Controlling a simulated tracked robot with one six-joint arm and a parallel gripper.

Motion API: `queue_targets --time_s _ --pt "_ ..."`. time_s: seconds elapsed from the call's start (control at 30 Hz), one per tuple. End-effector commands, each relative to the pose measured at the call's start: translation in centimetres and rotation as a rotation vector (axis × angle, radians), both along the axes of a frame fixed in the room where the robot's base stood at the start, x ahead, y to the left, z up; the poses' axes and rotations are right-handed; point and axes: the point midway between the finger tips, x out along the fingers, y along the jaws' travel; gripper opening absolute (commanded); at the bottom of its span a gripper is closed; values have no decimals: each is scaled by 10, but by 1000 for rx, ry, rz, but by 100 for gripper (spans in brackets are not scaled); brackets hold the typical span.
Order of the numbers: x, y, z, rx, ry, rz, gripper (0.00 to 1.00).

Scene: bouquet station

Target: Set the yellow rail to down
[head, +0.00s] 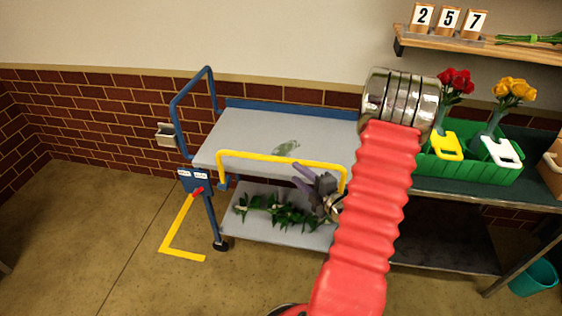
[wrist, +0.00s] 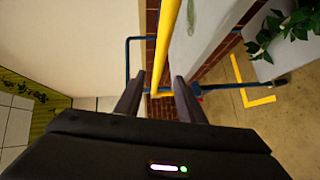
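The yellow rail (head: 268,158) runs along the front edge of the cart's grey top shelf (head: 250,135) and stands raised above it. It also shows in the wrist view (wrist: 167,45), running down toward the space between my fingers. My gripper (head: 302,178) is at the front of the cart, close to the right half of the rail. In the wrist view my gripper (wrist: 158,82) has its fingers apart, one on each side of the rail's line. I cannot tell whether either finger touches the rail.
Green foliage (head: 280,210) lies on the cart's lower shelf. A blue handle (head: 190,85) and a labelled blue box (head: 194,180) are at its left end. A green crate (head: 475,165) with flowers stands on the right bench. The floor at left is clear, with yellow tape (head: 178,230).

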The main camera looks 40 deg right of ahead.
Motion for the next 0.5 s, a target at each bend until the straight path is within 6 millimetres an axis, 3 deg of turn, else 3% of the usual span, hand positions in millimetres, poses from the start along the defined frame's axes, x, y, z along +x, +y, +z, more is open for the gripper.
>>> queue_targets --time_s 0.5 --pt "77 -9 -11 -2 0 2 36"
